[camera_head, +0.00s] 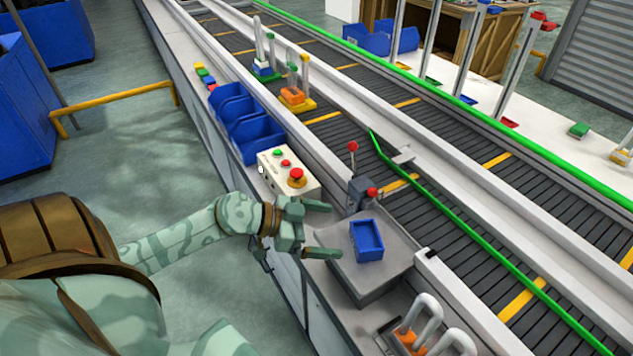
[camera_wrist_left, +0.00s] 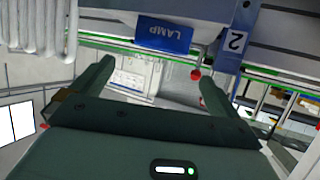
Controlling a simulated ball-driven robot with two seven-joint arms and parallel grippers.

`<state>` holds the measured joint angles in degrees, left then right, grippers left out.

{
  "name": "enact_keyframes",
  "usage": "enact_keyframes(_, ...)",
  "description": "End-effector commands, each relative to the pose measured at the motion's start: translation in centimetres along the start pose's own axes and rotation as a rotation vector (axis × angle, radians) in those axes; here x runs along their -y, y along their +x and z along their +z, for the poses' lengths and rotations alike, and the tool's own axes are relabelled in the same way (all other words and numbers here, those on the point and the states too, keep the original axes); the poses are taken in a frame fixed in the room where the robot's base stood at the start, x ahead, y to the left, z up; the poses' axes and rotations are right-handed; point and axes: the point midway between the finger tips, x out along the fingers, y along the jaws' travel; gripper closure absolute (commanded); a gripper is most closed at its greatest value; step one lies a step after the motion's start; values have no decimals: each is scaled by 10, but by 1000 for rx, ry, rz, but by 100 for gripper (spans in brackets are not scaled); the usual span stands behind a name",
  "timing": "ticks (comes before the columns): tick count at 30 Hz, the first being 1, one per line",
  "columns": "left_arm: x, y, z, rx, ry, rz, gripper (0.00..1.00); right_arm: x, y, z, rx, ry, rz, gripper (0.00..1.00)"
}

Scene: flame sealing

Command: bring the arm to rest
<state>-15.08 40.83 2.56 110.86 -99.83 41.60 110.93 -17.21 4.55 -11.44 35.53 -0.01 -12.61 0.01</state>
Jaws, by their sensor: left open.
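My left gripper (camera_head: 322,229) is open and holds nothing. It is over the near edge of the work line, between the control box (camera_head: 287,171) and a grey block (camera_head: 372,280) with a blue tray (camera_head: 367,240) on it. In the left wrist view the two fingers of my left gripper (camera_wrist_left: 155,80) stand wide apart with nothing between them. My right gripper is not in view.
A red-knobbed lever (camera_head: 352,147) stands just beyond the gripper. Blue bins (camera_head: 245,120) line the near side to the left. A dark conveyor (camera_head: 420,215) with a green rail runs beyond. The floor (camera_head: 120,150) at left is clear.

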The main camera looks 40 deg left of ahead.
Motion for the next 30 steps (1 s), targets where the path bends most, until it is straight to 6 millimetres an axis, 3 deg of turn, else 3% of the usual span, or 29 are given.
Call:
enact_keyframes(6,0,-17,0,1,0,1,0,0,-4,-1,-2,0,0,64)
enact_keyframes(23,1,-17,2,-6,-5,-6,0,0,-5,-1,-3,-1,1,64)
enact_keyframes(26,10,-17,16,-34,-33,-58,0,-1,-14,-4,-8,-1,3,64)
enact_keyframes(29,24,-18,58,-56,-87,-193,0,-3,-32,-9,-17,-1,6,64)
enact_keyframes(30,28,-19,85,-38,-113,-268,0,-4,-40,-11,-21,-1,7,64)
